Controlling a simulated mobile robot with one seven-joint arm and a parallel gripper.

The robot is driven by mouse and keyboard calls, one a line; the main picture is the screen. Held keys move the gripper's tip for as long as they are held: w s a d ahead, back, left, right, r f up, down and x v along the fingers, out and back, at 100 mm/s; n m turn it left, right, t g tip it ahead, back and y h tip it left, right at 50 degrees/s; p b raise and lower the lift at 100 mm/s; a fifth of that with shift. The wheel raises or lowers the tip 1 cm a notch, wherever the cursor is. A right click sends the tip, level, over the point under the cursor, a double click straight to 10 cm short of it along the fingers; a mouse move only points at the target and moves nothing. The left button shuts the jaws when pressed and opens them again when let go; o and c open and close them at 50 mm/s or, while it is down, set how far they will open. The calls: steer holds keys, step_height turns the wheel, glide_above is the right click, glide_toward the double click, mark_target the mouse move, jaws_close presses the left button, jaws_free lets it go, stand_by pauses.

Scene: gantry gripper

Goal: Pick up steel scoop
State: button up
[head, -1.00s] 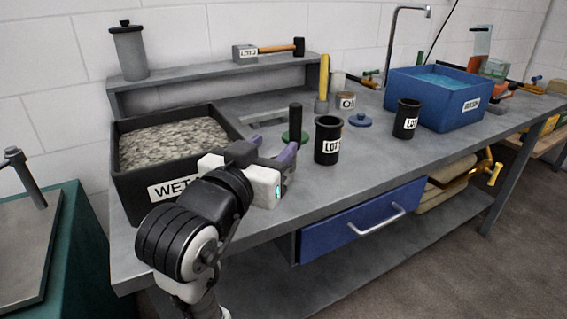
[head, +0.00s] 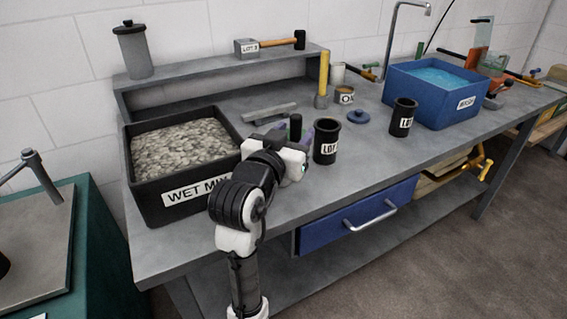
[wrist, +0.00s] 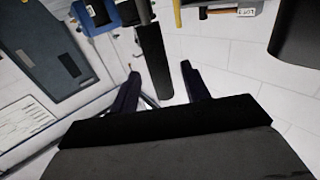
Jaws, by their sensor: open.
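A yellow-handled tool (head: 323,75) with a grey metal lower end stands upright at the back of the bench; it looks most like the steel scoop, but I cannot be sure. Its yellow handle (wrist: 177,12) shows at the top of the wrist view. My gripper (head: 294,132) is open, in front of that tool and to its left. An upright black handle (head: 296,124) is close by my fingers. In the wrist view this dark handle (wrist: 152,50) appears in the gap between my open fingertips (wrist: 160,70). Its base is hidden in the head view.
A black tub of wet mix (head: 180,197) stands left of my gripper. A black lot cup (head: 326,140) is close on the right, with another black cup (head: 403,117) beyond.

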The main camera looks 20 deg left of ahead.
steer(key=shift+w+r+p, duration=0.15)
steer(key=shift+w+p, duration=0.2)
steer(key=shift+w, duration=1.55)
jaws_close()
steer(key=shift+r, duration=0.15)
